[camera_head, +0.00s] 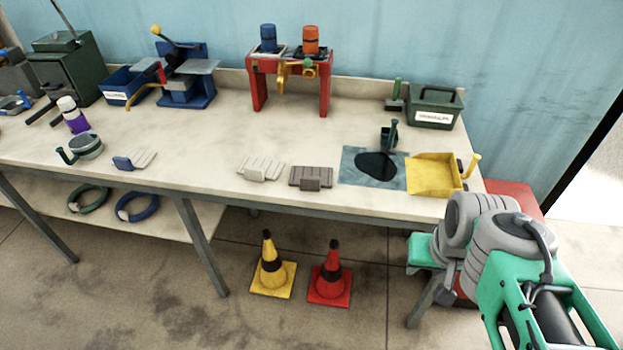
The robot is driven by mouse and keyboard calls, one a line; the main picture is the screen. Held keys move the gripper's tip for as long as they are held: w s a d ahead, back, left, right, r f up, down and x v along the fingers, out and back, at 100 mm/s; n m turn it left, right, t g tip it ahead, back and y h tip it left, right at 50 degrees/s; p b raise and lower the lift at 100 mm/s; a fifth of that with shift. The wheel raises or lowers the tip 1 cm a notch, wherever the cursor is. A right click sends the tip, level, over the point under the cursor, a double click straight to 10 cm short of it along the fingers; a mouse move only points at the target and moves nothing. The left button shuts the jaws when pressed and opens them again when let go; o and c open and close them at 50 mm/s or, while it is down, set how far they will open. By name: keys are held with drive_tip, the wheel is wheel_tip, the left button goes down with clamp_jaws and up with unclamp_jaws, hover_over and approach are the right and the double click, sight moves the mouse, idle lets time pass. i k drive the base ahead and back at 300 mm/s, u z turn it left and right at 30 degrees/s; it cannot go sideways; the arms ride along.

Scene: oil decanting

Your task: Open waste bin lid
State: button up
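A red box-like thing (513,193) stands on the floor past the right end of the workbench. It may be the waste bin, but I cannot read any label on it. Its flat red top shows and looks closed. Its front and lower part are mostly hidden behind my grey and green arm, which fills the lower right. My gripper's fingers cannot be made out; the arm's links cover that area.
The workbench (215,150) runs across the view. Near its right end are a yellow dustpan (433,175), a dark spill on a blue mat (356,165) and a green handled box (433,107). Yellow (272,270) and red (332,278) cones stand on the floor.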

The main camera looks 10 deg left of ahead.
sight(522, 193)
drive_tip(key=k, duration=0.45)
drive_tip(key=z, duration=1.25)
drive_tip(key=i, duration=0.9)
drive_tip(key=u, duration=0.5)
drive_tip(key=i, duration=0.75)
drive_tip(key=u, duration=0.85)
